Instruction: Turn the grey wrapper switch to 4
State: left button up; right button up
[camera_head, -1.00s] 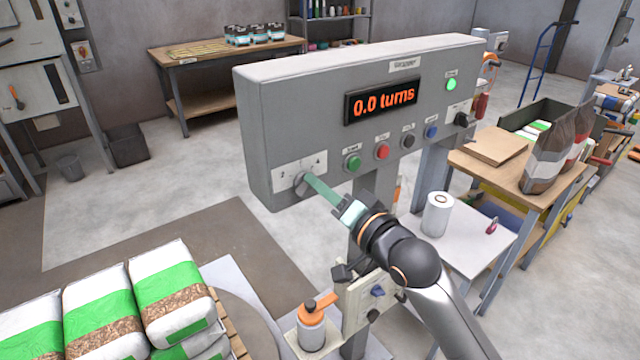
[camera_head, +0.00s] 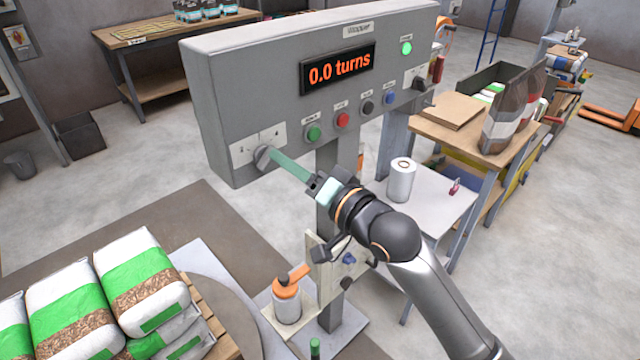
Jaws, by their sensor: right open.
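The grey wrapper switch (camera_head: 263,157) is a round knob at the lower left of the grey wrapper panel (camera_head: 225,85). It sits on a white scale plate (camera_head: 243,150) whose marks are too small to read surely. My right gripper (camera_head: 277,161) reaches in from the lower right, its greenish fingers pointing at the knob. The fingertips are at or very close to the knob, and I cannot tell whether they touch it. The jaws are open, and the fingers partly hide the knob's right side. My left gripper is out of view.
The panel's display (camera_head: 338,68) reads 0.0 turns. Green (camera_head: 314,133), red (camera_head: 343,120), black and blue buttons sit right of the switch. A black knob (camera_head: 420,84) is at the panel's right end. Stacked bags (camera_head: 140,275) stand lower left, and an orange-topped bottle (camera_head: 287,300) stands below.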

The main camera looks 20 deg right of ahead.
jog(key=v, duration=0.9)
jog(key=shift+s+b, duration=0.35)
jog(key=shift+d, duration=0.15)
